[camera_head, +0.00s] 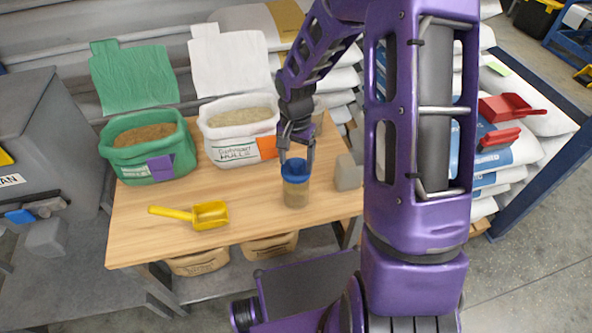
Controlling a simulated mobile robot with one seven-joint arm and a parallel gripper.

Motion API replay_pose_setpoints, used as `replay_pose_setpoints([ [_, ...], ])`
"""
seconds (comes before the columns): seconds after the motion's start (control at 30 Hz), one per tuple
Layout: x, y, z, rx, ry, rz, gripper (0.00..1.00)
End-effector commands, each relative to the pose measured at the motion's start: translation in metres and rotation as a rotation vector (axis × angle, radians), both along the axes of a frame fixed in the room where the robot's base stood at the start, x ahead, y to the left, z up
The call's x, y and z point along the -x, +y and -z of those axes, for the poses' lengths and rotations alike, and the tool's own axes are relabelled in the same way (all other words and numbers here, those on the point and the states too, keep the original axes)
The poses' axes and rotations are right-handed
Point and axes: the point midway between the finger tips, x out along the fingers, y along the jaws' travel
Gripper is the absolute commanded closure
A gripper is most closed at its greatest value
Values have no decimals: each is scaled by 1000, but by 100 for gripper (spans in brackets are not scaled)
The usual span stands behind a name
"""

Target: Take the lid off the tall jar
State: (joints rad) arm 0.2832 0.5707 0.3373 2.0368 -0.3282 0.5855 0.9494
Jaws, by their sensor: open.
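The tall jar (296,192) stands upright on the wooden table, right of the middle. It is see-through with pale brown contents. Its blue lid (296,171) sits on top of the jar. My gripper (297,157) points down right above the lid, open, with its fingers at the lid's height or just over it. Whether the fingers touch the lid cannot be told from this view.
The table (140,225) also holds a green sack (130,167), a white sack (226,132), a yellow scoop (209,214) and a grey block (348,173) beside the jar. Stacked bags with a red scoop (508,107) stand at right. The table's front middle is clear.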

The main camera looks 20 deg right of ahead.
Motion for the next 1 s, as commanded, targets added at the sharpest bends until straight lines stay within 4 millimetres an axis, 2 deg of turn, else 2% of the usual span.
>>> replay_pose_setpoints([
  [0.2,0,0,1,1,-1,0,21],
  [0.23,0,0,1,1,-1,-1,25],
  [0.6,0,0,1,1,-1,-1,91],
  [0.67,0,0,1,1,-1,-1,100],
  [0.9,0,0,0,1,-1,-1,100],
  [1.0,-1,0,-7,1,-3,-1,100],
])
